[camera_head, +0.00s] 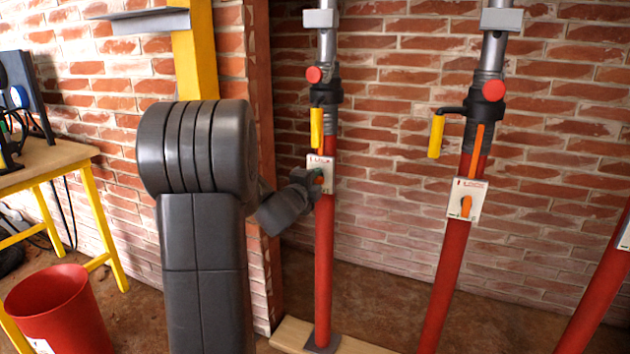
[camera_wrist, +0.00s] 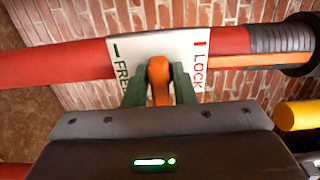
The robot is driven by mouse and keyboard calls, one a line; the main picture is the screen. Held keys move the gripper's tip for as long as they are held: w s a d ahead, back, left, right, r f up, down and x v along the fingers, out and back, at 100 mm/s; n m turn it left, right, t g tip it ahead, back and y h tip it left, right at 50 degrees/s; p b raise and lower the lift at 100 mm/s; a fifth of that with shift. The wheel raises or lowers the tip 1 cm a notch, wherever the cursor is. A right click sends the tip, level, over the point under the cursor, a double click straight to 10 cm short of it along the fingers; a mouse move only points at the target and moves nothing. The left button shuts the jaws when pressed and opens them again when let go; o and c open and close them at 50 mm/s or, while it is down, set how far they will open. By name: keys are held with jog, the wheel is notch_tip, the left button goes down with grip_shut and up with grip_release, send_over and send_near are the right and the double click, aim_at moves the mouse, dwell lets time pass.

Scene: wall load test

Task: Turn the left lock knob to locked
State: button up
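The left lock knob (camera_wrist: 158,78) is orange and sits on a white plate (camera_wrist: 190,42) with a green FREE mark at left and a red LOCK mark at right in the wrist view. The knob lies across the pole's length, between the two marks. My gripper (camera_wrist: 160,85) has its green fingers on both sides of the knob, seemingly touching it. In the head view my gripper (camera_head: 318,178) reaches the plate (camera_head: 328,162) on the left red pole (camera_head: 324,240), and it mostly hides the knob.
A second red pole (camera_head: 447,270) on the right has its own plate and orange knob (camera_head: 466,206). Yellow handles (camera_head: 316,128) hang above the plates. A brick wall (camera_head: 390,100) stands behind. A red bin (camera_head: 60,310) and a workbench (camera_head: 45,160) are at left.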

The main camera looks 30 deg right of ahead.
jog(key=shift+n+p, duration=0.35)
jog(key=shift+n, duration=0.05)
jog(key=n+p, duration=0.2)
jog(key=n, duration=0.1)
jog(key=shift+r+n+p, duration=0.1)
jog(key=shift+n+p, duration=0.2)
jog(key=shift+n, duration=0.1)
jog(key=n+p, duration=0.3)
jog(key=n, duration=0.1)
jog(key=n+p, duration=0.2)
jog(key=n, duration=0.3)
jog(key=shift+p, duration=0.3)
jog(key=shift+n+p, duration=1.15)
jog(key=shift+n, duration=1.05)
jog(key=shift+f, duration=0.2)
jog(key=o, duration=0.8)
